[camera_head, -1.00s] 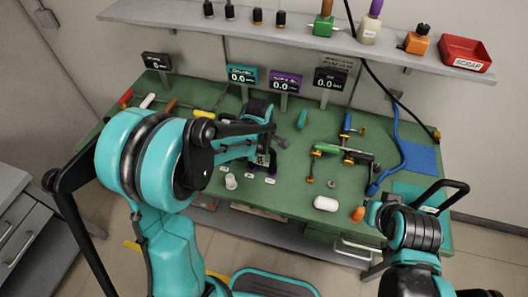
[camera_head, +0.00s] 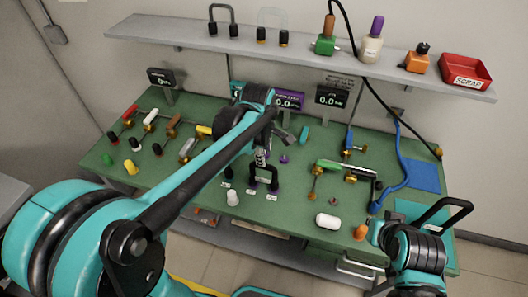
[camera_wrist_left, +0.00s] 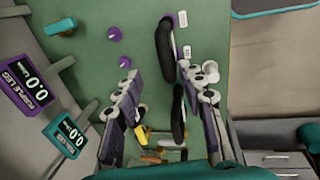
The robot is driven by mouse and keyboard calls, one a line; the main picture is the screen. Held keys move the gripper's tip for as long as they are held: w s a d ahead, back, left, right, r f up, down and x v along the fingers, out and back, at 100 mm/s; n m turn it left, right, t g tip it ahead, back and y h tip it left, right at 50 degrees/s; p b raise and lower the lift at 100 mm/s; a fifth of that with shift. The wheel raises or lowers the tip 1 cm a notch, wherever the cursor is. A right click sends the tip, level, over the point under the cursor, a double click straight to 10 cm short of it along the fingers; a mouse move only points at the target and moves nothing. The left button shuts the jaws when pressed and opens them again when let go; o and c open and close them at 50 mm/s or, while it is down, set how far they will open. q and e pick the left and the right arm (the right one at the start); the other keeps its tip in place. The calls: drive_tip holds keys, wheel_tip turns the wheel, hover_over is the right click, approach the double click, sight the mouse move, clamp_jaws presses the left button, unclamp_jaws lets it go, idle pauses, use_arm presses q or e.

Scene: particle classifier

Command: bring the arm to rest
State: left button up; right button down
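My left arm (camera_head: 205,160) reaches in from the lower left across the bench in the head view. Its gripper (camera_head: 262,162) is over the middle of the green bench (camera_head: 225,110), near small white labels; its height above the top is hard to judge. In the left wrist view my left gripper (camera_wrist_left: 158,72) has its two fingers spread apart. Black rounded pieces (camera_wrist_left: 179,112) show between and beyond the fingers; I cannot tell what they belong to.
A shelf (camera_head: 160,30) with bottles, a black loop (camera_head: 222,14) and a red SCRAP bin (camera_head: 465,71) runs behind the bench. Small displays (camera_head: 332,96) stand along the back. A white cylinder (camera_head: 327,221), an orange piece (camera_head: 360,232) and blue tubing (camera_head: 402,165) lie at the right.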

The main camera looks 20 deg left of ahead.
idle(0.5)
use_arm(q)
drive_tip(key=s+a+m+t, duration=0.3)
drive_tip(key=s+m+t, duration=0.2)
drive_tip(key=s+m, duration=1)
drive_tip(key=r+m, duration=0.1)
drive_tip(key=m, duration=0.1)
drive_tip(key=shift+s+m, duration=0.15)
drive_tip(key=shift+m, duration=0.15)
drive_tip(key=shift+a, duration=0.1)
